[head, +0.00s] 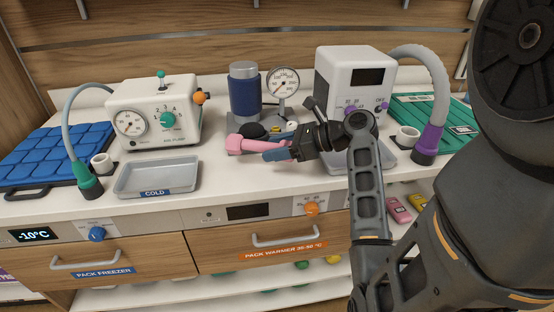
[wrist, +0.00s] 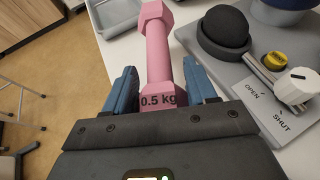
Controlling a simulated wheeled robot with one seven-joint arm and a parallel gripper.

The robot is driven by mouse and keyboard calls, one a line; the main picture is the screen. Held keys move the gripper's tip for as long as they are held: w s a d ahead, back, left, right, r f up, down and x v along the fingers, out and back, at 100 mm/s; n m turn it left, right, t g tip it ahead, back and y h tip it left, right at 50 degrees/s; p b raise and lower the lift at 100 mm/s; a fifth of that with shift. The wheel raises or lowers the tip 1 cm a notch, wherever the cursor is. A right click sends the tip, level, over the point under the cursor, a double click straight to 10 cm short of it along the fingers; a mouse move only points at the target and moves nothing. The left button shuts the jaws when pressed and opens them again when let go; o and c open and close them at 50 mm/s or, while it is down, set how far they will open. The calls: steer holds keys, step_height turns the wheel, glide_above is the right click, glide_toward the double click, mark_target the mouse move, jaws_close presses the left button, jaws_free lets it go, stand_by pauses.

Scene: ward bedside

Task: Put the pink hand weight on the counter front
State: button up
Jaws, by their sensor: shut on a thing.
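The pink hand weight (head: 245,142) is held in my gripper (head: 283,152) above the middle of the counter. In the wrist view the pink hand weight (wrist: 157,50), marked "0.5 kg", lies lengthwise between the two blue fingers of my gripper (wrist: 158,90). Its far head points away from me. The gripper is shut on it. The white counter (head: 225,183) runs along the wall above the drawers, and its front strip shows bare below the weight. I cannot tell the exact gap between weight and counter.
A grey device with a gauge (head: 284,82) and blue cylinder (head: 245,93) stands just behind the weight. The COLD tray (head: 156,178) lies to the left, another grey tray (head: 376,160) to the right. The counter front between the trays is free.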

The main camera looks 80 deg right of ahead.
mark_target(278, 170)
steer(key=shift+f, duration=1.9)
steer(key=o, duration=1.5)
steer(key=shift+f, duration=0.15)
steer(key=shift+c, duration=0.2)
steer(key=shift+s, duration=0.2)
steer(key=v, duration=1.1)
steer(key=shift+s+r, duration=0.3)
steer(key=shift+r, duration=0.05)
